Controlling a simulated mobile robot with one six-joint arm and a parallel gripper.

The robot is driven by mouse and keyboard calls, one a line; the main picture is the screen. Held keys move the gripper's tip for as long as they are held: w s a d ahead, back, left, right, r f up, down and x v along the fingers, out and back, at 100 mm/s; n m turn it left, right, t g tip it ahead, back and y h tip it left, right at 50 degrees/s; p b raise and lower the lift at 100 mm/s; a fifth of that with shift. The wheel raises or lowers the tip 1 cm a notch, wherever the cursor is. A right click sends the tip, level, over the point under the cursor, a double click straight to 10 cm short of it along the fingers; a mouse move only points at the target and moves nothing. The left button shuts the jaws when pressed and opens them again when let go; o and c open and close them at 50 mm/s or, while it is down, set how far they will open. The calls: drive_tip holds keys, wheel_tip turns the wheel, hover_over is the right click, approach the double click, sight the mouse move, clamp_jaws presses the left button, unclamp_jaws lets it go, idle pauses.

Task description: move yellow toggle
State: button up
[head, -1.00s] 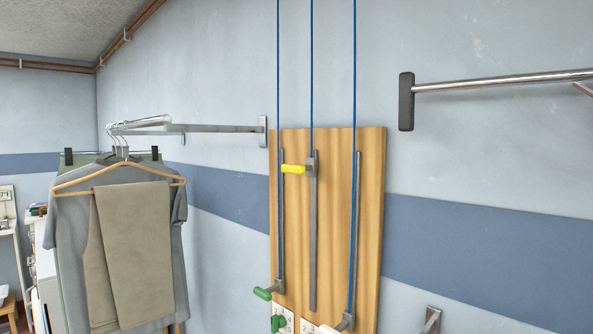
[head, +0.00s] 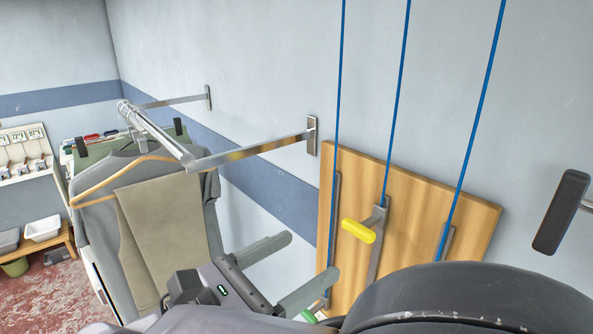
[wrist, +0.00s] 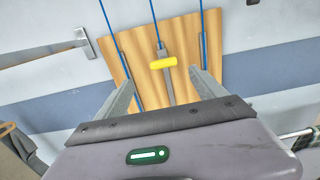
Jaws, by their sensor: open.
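The yellow toggle (head: 358,231) sticks out from the middle metal rail on a wooden board (head: 460,208), high on its rail, with a blue cord running up from it. It also shows in the wrist view (wrist: 163,63), beyond and between my fingertips. My gripper (head: 308,262) is open and empty, below and to the left of the toggle in the head view, apart from it. In the wrist view the fingers (wrist: 162,80) spread to either side of the middle rail. A green toggle (head: 309,316) shows low on the left rail, partly hidden by my arm.
A metal wall bracket (head: 250,149) with a rail of hung clothes (head: 160,228) stands left of the board. Another dark-ended wall bar (head: 561,212) is at the right. Blue cords (head: 404,95) run up the wall above the board.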

sight(362, 226)
drive_tip(key=b+x, duration=0.2)
drive_tip(key=x, duration=1.4)
drive_tip(key=shift+s+d+f, duration=0.15)
drive_tip(key=shift+s, duration=0.1)
clamp_jaws()
